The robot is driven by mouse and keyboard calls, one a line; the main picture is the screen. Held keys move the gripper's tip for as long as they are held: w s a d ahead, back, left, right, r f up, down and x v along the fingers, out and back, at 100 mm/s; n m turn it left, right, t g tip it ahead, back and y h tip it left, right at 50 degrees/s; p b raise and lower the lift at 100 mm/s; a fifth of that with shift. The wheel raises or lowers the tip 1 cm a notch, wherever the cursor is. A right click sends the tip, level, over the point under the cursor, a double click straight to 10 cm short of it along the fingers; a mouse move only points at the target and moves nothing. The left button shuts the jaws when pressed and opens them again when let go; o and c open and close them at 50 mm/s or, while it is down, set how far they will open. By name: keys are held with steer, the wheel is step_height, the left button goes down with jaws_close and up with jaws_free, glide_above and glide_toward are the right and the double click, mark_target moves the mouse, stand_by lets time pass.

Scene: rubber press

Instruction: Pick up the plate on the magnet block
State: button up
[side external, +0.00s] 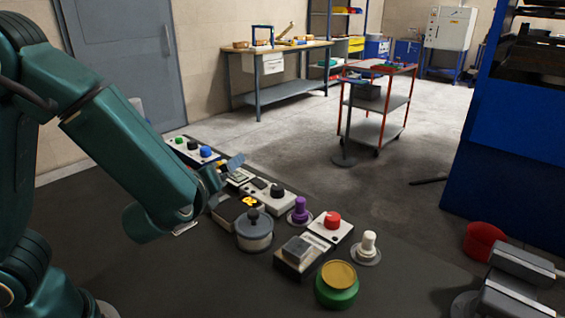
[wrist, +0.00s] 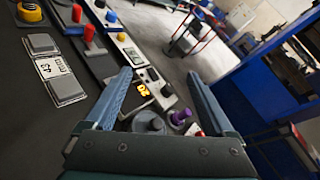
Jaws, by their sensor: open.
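My gripper (wrist: 158,75) is open and empty, with its two blue-grey fingers apart. In the side view, my gripper (side external: 225,172) is above the row of devices at the table's far left part, and one finger hides part of them. A grey square metal piece (side external: 298,246) lies on a dark base beside a white panel. In the wrist view, two grey square plates (wrist: 42,43) (wrist: 69,88) lie on white-edged units left of my gripper, with a "43" display between them. I cannot tell which of these is the plate on the magnet block.
A grey round pot with a knob (side external: 254,230), a purple knob (side external: 300,210), a red-button box (side external: 333,226), a white knob (side external: 368,245) and a green-and-yellow button (side external: 338,283) stand close together. A three-button box (side external: 193,150) stands farther back.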

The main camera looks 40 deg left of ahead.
steer(key=w+d+f+m+t+h, duration=0.2)
steer(key=w+d+f+m+h, duration=0.15)
steer(key=d+m, duration=0.45)
steer(key=m+h, duration=0.4)
glide_toward(302, 242)
steer(key=w, duration=0.1)
steer(key=w+f, duration=0.1)
steer(key=w, duration=0.1)
steer(key=shift+w+a+g, duration=0.2)
steer(key=shift+g, duration=0.2)
steer(key=shift+w+d, duration=0.1)
steer(key=shift+w, duration=0.1)
steer(key=shift+x, duration=2.35)
steer(key=shift+r, duration=0.1)
jaws_close()
